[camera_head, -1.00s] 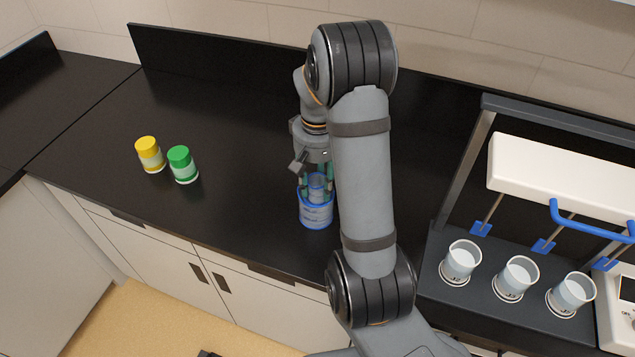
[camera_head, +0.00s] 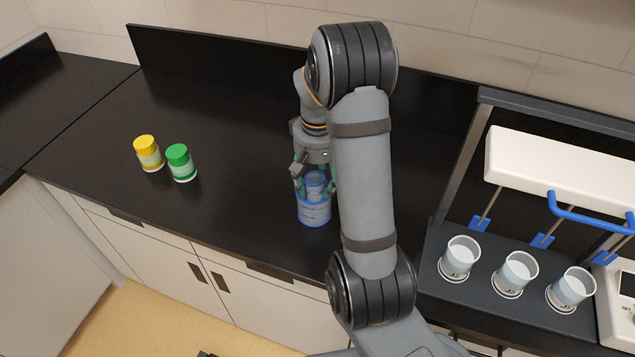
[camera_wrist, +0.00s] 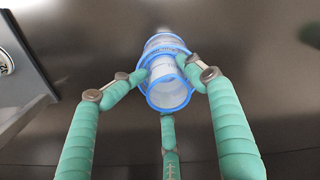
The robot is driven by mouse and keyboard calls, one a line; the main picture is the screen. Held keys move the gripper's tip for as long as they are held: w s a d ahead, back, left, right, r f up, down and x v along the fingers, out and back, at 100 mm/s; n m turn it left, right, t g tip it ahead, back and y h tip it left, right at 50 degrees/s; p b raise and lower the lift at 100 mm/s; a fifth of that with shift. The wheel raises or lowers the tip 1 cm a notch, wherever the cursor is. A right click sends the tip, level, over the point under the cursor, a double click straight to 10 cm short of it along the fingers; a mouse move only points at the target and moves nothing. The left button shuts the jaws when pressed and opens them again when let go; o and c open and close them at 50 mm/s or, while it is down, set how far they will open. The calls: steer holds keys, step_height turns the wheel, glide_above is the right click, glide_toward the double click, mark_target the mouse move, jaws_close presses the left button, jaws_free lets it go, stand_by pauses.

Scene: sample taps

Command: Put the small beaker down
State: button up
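The small beaker (camera_head: 316,181), clear with a blue rim, stands roughly upright inside a larger blue-tinted beaker (camera_head: 314,214) on the black counter. The wrist view shows the small beaker's round mouth (camera_wrist: 168,92) in front and the larger beaker's rim (camera_wrist: 165,40) behind it. My gripper (camera_head: 314,188) is directly above, its green fingers spread around the small beaker. In the wrist view the fingertips (camera_wrist: 166,80) lie close beside its rim and look loosened. Whether any fingertip still touches it is hard to tell.
Yellow-capped (camera_head: 148,154) and green-capped (camera_head: 181,163) jars stand to the left on the counter (camera_head: 230,110). At the right is a rack (camera_head: 470,292) holding three beakers under a white bar with a blue handle. Free counter lies between jars and beakers.

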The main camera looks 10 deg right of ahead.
steer(key=shift+o, duration=0.6)
steer(key=shift+w+a+f, duration=0.2)
steer(key=shift+w+f, duration=0.1)
steer(key=shift+f, duration=0.2)
steer(key=shift+s+r, duration=0.1)
steer(key=shift+r, duration=0.05)
step_height(320, 180, up, 13)
steer(key=p, duration=0.2)
steer(key=shift+r, duration=0.2)
steer(key=shift+o, duration=0.9)
steer(key=shift+w, duration=0.2)
